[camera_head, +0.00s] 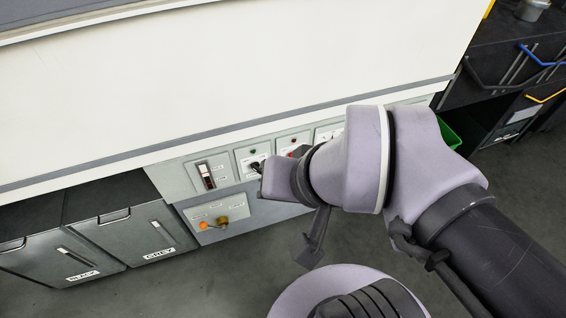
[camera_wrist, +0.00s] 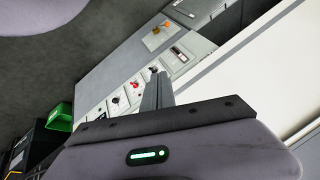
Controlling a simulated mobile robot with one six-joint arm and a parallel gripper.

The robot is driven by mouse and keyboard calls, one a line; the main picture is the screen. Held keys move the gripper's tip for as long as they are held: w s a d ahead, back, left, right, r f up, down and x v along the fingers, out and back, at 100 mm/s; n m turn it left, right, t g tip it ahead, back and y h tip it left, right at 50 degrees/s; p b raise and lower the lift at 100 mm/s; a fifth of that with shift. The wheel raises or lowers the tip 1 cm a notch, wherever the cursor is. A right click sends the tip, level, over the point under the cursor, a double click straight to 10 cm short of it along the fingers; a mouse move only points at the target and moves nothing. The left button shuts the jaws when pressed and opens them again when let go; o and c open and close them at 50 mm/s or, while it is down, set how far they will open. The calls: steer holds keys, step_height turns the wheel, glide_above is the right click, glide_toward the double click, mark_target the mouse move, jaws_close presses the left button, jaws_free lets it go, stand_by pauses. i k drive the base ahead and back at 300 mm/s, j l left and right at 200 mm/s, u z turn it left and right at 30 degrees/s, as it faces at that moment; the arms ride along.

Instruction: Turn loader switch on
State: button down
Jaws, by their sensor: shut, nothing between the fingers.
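A light grey control panel (camera_head: 182,180) runs under the white machine's front edge, with several switch plates. One plate has a green lamp and a dark switch (camera_head: 255,166); the wrist view shows a dark switch (camera_wrist: 154,69) just beyond my fingertips. Beside it is a red control (camera_wrist: 136,85), then another dark switch (camera_wrist: 115,100). The labels are too small to read, so I cannot tell which is the loader switch. My gripper (camera_wrist: 157,78) is shut and empty, its fingers pointing at the panel close to the first dark switch. I cannot tell whether they touch it.
Dark labelled bins (camera_head: 125,235) stand below left. A green bin (camera_wrist: 60,117) and dark shelving lie at the far end. The floor before the panel is clear.

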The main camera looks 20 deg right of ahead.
mark_target(256, 166)
steer(key=k+j+u, duration=0.15)
steer(key=j, duration=0.6)
steer(key=j+u, duration=0.15)
steer(key=j, duration=0.6)
steer(key=i+l, duration=0.2)
steer(key=i+l+u, duration=0.1)
steer(key=l, duration=0.3)
steer(key=i, duration=0.05)
